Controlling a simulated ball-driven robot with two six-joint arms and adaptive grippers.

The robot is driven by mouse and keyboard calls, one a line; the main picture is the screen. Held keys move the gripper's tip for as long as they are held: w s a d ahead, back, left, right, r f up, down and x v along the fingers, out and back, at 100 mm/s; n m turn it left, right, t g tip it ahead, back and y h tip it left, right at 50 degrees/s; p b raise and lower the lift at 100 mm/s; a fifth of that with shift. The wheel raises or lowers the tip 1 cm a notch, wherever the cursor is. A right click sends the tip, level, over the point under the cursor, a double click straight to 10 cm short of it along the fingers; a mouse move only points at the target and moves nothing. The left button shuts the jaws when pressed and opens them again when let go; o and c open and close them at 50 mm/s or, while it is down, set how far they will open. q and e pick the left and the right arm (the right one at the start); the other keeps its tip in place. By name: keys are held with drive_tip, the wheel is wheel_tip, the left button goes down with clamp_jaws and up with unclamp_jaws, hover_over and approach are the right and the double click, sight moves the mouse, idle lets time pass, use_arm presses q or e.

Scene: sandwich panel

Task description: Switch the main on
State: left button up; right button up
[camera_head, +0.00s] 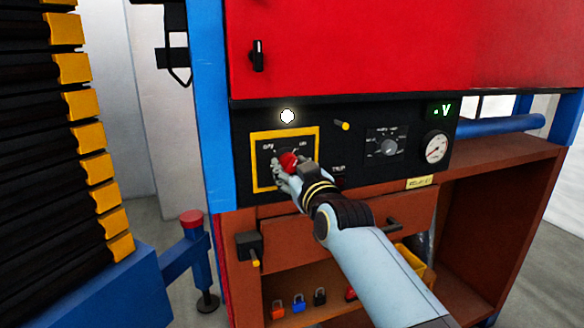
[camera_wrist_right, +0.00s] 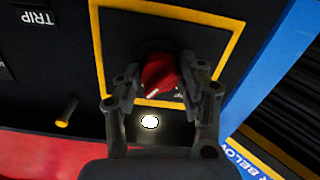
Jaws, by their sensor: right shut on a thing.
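The main switch is a red rotary knob (camera_head: 288,161) inside a yellow square frame (camera_head: 254,170) on the black control panel. "OFF" is printed at its upper left; a smaller label sits at its upper right. My right gripper (camera_head: 283,172) reaches it from the lower right and is shut on it. In the right wrist view, which shows the panel upside down, the fingers of my right gripper (camera_wrist_right: 161,88) stand on both sides of the red knob (camera_wrist_right: 161,72). Its white mark points to the lower left there. My left gripper is not in view.
A white lamp (camera_head: 287,116) above the frame glows. A grey dial (camera_head: 388,147), a gauge (camera_head: 436,147) and a green "V" display (camera_head: 441,110) are to the right. A yellow peg (camera_head: 342,125) sticks out. Padlocks (camera_head: 299,303) are on the shelf below.

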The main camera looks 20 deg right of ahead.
drive_tip(key=shift+m+p, duration=0.45)
drive_tip(key=shift+m, duration=0.85)
drive_tip(key=o, duration=1.2)
drive_tip(key=s, duration=1.2)
drive_tip(key=shift+d, duration=0.15)
